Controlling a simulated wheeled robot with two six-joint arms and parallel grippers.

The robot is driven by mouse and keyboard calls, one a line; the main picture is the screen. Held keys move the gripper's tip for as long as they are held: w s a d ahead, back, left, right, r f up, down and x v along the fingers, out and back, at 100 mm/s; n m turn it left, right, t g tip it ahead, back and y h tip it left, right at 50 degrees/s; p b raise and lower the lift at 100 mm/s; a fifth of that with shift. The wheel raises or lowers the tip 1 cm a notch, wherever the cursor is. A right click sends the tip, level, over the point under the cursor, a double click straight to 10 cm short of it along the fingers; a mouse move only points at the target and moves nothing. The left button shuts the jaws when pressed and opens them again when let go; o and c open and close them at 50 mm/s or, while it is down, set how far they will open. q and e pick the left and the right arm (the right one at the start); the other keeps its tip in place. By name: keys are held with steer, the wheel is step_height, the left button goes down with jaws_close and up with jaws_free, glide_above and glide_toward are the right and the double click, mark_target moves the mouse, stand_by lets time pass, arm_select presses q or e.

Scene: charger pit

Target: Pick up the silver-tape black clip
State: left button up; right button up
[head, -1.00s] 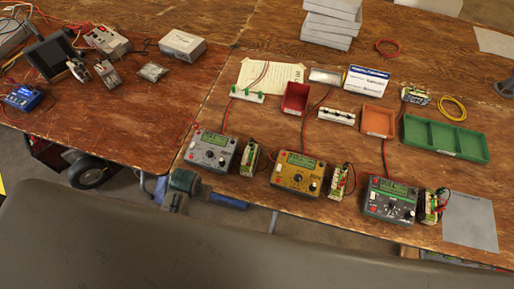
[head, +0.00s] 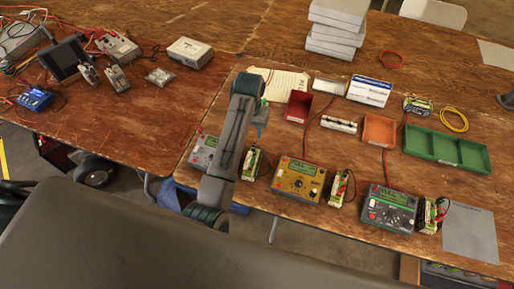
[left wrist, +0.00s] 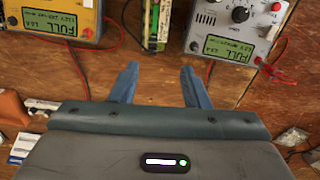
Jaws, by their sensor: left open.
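I cannot make out for sure a black clip with silver tape. A white strip with small dark parts (head: 339,125) lies between the red tray and the orange tray, too small to read. Small black and red parts sit on the battery pack by the yellow charger (head: 338,187) and on the pack by the right charger (head: 429,214). My left gripper (head: 262,122) is over the table, right of the grey charger. In the left wrist view its two blue fingers (left wrist: 160,85) are apart with nothing between them. My right gripper is not in view.
The grey charger (head: 203,153), partly behind my left arm, the yellow charger (head: 299,178) and the right charger (head: 389,208) line the front edge. A red tray (head: 298,106), an orange tray (head: 379,130) and a green tray (head: 446,149) lie behind. Red leads cross the table.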

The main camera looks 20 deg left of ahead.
mark_target(254, 145)
arm_select(q)
steer(key=shift+w+d+r, duration=0.3)
steer(key=shift+w+r, duration=0.05)
steer(key=shift+f, duration=0.3)
step_height(254, 145, down, 4)
steer(key=shift+f+p, duration=0.25)
steer(key=shift+p, duration=0.55)
steer(key=shift+s+d+f+p, duration=0.15)
steer(key=shift+s+f+p, duration=0.05)
steer(key=shift+f+p, duration=0.35)
step_height(254, 145, down, 4)
steer(key=shift+s+d+r+p, duration=0.15)
steer(key=shift+r+p, duration=0.1)
steer(key=shift+p, duration=0.45)
steer(key=shift+f, duration=0.45)
steer(key=c, duration=0.7)
steer(key=shift+c, duration=0.8)
